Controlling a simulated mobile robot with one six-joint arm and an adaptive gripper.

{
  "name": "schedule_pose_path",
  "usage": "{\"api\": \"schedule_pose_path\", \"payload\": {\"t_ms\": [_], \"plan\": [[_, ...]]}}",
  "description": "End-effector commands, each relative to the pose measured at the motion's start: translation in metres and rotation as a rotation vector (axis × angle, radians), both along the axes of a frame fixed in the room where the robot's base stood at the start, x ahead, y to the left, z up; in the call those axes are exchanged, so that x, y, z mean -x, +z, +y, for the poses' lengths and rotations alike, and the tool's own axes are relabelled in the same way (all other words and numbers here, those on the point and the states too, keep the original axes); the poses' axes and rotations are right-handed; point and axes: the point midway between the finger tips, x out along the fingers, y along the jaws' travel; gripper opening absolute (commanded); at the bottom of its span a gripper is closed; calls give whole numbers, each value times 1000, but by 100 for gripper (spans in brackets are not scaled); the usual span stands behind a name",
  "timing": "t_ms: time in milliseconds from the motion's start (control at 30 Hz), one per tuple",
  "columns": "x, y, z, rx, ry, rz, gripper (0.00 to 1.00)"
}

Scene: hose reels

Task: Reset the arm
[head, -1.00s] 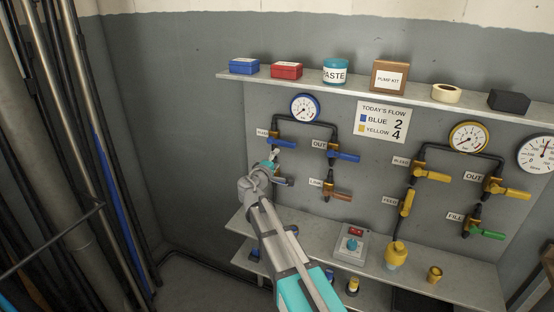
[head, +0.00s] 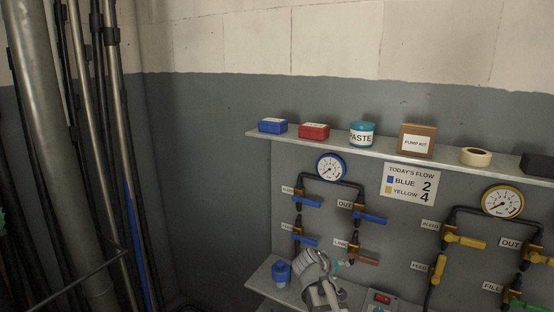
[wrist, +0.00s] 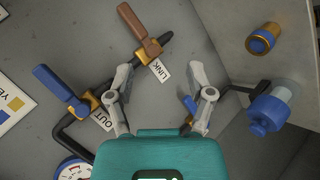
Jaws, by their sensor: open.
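My gripper (head: 338,265) is low in the head view, in front of the panel, below and left of the brown-handled LINK valve (head: 365,258). In the wrist view my gripper (wrist: 160,85) has its two fingers spread wide, with nothing held between them. Beyond the fingers are the brown LINK handle (wrist: 138,24) and the blue OUT handle (wrist: 54,83). The lower part of my arm is cut off by the bottom of the head view.
A blue fitting (head: 281,272) stands on the lower shelf (head: 262,281), left of my gripper. The upper shelf (head: 345,139) carries boxes, a paste jar (head: 362,135) and tape (head: 475,157). Yellow-handled valves (head: 465,241) are at right. Vertical pipes (head: 50,150) stand at left.

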Motion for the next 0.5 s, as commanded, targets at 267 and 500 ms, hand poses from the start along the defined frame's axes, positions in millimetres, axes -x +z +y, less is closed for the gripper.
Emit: {"api": "schedule_pose_path", "payload": {"t_ms": [267, 500], "plan": [[80, -46, -8, -329, -169, 178, 69], [143, -68, 8, -606, -267, 339, 69]]}}
